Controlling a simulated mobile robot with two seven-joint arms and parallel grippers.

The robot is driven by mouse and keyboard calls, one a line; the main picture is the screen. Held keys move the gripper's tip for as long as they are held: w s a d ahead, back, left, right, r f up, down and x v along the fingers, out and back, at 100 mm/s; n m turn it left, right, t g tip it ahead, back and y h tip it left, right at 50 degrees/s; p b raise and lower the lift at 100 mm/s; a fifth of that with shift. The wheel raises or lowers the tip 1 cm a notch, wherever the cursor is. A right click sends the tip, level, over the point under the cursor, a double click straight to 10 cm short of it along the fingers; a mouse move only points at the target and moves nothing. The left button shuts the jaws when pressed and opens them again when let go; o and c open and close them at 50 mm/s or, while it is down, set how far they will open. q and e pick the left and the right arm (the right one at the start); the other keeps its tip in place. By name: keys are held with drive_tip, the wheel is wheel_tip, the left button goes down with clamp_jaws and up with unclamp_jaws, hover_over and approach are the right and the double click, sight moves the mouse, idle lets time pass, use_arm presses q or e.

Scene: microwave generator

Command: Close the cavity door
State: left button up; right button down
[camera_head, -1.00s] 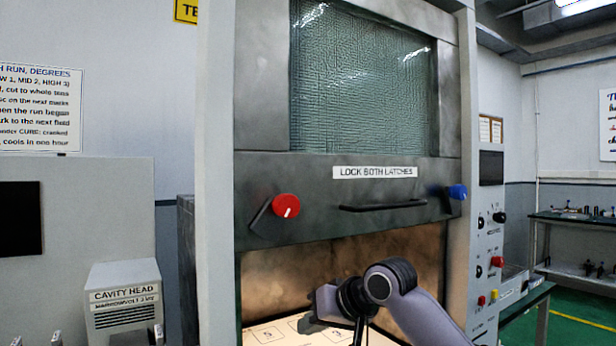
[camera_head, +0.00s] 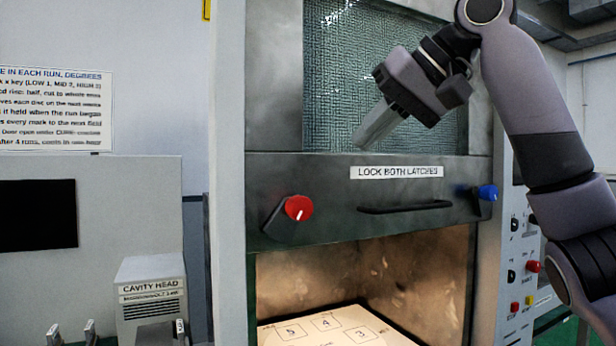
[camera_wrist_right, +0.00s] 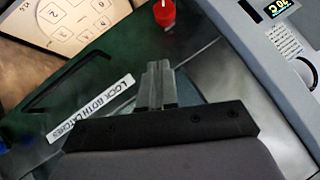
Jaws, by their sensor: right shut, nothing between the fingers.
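The cavity door (camera_head: 330,180) is a dark metal sash with a mesh window (camera_head: 340,70) and a label reading LOCK BOTH LATCHES. It is raised, and the lit cavity (camera_head: 420,275) shows open below its lower edge. A black bar handle (camera_head: 405,209) runs across its lower part. A red latch knob (camera_head: 298,208) is at its left and a blue latch knob (camera_head: 488,192) at its right. My right gripper (camera_head: 370,138) is shut and empty in front of the window, above the label and handle. In the right wrist view its fingers (camera_wrist_right: 159,85) are together. My left gripper is out of view.
A white board with numbered squares (camera_head: 335,328) lies on the cavity floor. A grey control panel (camera_head: 515,240) with knobs and buttons stands right of the door. A grey CAVITY HEAD box (camera_head: 150,295) stands at lower left.

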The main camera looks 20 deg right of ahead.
wheel_tip(320, 180, up, 3)
drive_tip(key=s, duration=0.2)
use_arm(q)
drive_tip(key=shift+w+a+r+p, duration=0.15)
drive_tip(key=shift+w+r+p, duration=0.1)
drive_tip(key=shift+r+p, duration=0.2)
use_arm(e)
approach(306, 198)
drive_tip(key=x, duration=0.6)
drive_tip(key=shift+w+d+r, duration=0.1)
drive_tip(key=shift+w+d, duration=0.1)
drive_tip(key=shift+w, duration=0.35)
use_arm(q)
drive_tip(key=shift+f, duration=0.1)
